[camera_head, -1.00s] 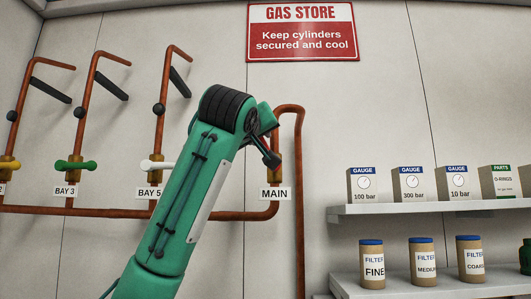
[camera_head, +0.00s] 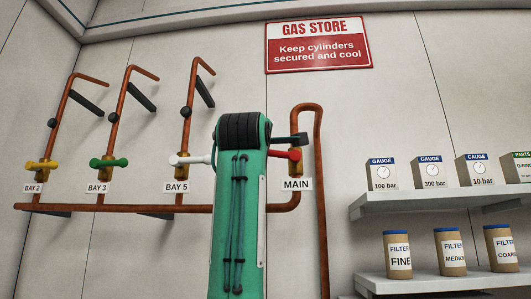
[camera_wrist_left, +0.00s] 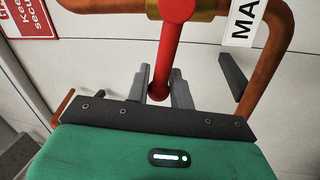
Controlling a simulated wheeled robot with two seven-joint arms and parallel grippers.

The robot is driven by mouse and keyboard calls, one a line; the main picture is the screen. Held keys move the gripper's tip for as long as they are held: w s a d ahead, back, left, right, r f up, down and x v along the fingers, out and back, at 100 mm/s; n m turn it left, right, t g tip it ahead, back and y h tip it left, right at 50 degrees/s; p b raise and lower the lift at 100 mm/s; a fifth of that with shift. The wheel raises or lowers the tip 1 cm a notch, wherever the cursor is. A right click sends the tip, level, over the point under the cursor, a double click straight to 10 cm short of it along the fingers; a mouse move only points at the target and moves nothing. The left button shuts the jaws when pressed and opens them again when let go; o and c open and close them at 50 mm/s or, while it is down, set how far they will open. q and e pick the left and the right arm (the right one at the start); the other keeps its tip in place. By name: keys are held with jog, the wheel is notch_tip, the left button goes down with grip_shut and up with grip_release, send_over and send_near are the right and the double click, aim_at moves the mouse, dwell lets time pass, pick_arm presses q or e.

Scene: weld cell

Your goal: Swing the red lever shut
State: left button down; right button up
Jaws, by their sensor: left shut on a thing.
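The red lever (camera_head: 282,154) sits on the brass valve (camera_head: 296,168) above the MAIN label (camera_head: 297,184) in the head view. It points left from the valve, across the upright copper pipe, and its outer part is hidden by my arm. In the left wrist view the red lever (camera_wrist_left: 168,55) runs down from its round hub to a ball end between the fingers. My left gripper (camera_wrist_left: 160,74) is shut on the lever near that end. In the head view one dark finger of the left gripper (camera_head: 292,140) shows just above the lever. My right gripper is not in view.
Bay valves with a yellow handle (camera_head: 41,164), a green handle (camera_head: 108,162) and a white handle (camera_head: 190,160) stand to the left. A shelf (camera_head: 450,200) with gauge boxes and filter cans is at the right. A copper pipe (camera_head: 320,200) drops close right of the valve.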

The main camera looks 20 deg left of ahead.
pick_arm(q)
jog(key=shift+f+n+y+b, duration=0.35)
jog(key=shift+f+n, duration=0.4)
jog(key=shift+n, duration=0.65)
jog(key=shift+a, duration=0.1)
jog(key=c, duration=1.5)
grip_release()
